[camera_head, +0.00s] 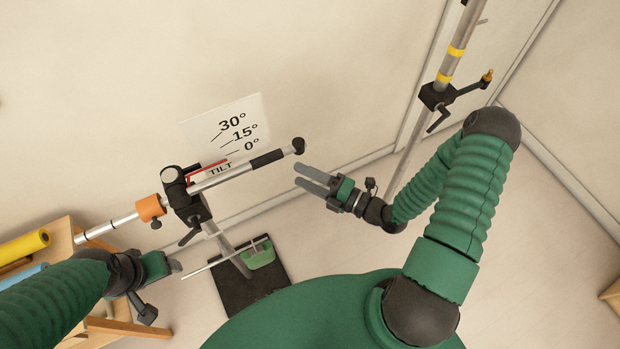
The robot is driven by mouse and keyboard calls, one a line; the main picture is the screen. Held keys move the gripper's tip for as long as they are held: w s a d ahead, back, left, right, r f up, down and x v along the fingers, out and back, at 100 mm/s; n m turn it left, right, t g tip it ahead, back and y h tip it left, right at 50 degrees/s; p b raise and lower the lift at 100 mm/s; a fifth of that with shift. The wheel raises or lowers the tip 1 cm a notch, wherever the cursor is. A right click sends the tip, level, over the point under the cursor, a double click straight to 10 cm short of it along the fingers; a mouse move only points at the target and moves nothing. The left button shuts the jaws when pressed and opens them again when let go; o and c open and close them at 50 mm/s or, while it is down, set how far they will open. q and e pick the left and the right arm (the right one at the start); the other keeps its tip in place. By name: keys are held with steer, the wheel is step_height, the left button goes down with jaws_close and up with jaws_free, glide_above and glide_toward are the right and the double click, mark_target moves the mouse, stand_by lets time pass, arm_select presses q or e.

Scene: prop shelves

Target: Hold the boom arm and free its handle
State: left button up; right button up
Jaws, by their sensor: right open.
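The boom arm (225,176) is a silver tube with a black grip section (267,158) and a dark end knob (299,146). It slopes up to the right from a black clamp head (185,197) on a stand. A black lever handle (190,236) hangs below the clamp, and a thin red pointer (208,167) sits above the boom. My right gripper (298,175) is open and empty, just below and apart from the boom's end knob.
A tilt scale card (240,118) stands behind the boom. The stand's dark base (236,300) is on the floor. An orange collar (150,208) sits on the left tube, near a wooden shelf (62,240) with rolls. Another pole (452,62) with a clamp stands at right.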

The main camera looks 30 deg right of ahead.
mark_target(266, 159)
steer(key=x, duration=1.2)
steer(key=shift+w+f+b, duration=0.2)
steer(key=shift+w+b, duration=0.05)
steer(key=shift+b, duration=0.15)
steer(key=shift+s+r, duration=0.1)
steer(key=shift+c, duration=0.7)
jaws_close()
